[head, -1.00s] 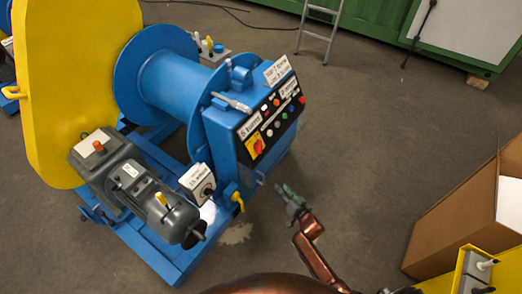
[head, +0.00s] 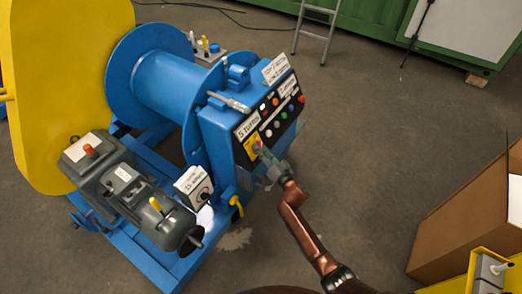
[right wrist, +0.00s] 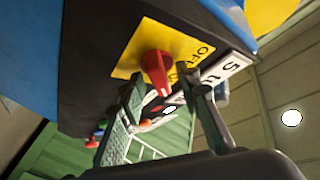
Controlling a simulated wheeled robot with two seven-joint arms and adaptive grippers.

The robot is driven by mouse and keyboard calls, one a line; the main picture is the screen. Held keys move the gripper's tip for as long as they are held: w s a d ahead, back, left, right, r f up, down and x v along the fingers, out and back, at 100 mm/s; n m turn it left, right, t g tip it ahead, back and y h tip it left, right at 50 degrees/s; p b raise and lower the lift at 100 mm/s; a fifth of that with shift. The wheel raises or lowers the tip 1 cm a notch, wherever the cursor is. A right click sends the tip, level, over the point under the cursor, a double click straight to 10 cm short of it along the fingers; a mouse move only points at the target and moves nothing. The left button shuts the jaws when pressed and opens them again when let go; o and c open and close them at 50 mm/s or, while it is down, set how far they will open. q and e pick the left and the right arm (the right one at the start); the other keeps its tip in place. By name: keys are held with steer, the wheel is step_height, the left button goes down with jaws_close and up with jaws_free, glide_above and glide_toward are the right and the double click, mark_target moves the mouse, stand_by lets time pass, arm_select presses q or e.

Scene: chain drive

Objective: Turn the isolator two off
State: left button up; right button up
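A red rotary switch knob (right wrist: 155,72) sits on a yellow plate (right wrist: 185,40) marked OFF, at the lower left of the black control panel (head: 268,120) on the blue winch. I cannot tell from the labels whether this is isolator two. My right gripper (head: 266,160) is at this switch and partly covers it in the head view. In the right wrist view, the open fingers (right wrist: 165,85) point at the red knob, which shows between their tips with no clear contact. My left gripper is not in view.
A white label box with a black knob (head: 205,194) and a yellow-handled valve (head: 236,203) stand left of my right gripper. A cardboard box (head: 455,220) stands at the right.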

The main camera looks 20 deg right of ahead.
jaws_close()
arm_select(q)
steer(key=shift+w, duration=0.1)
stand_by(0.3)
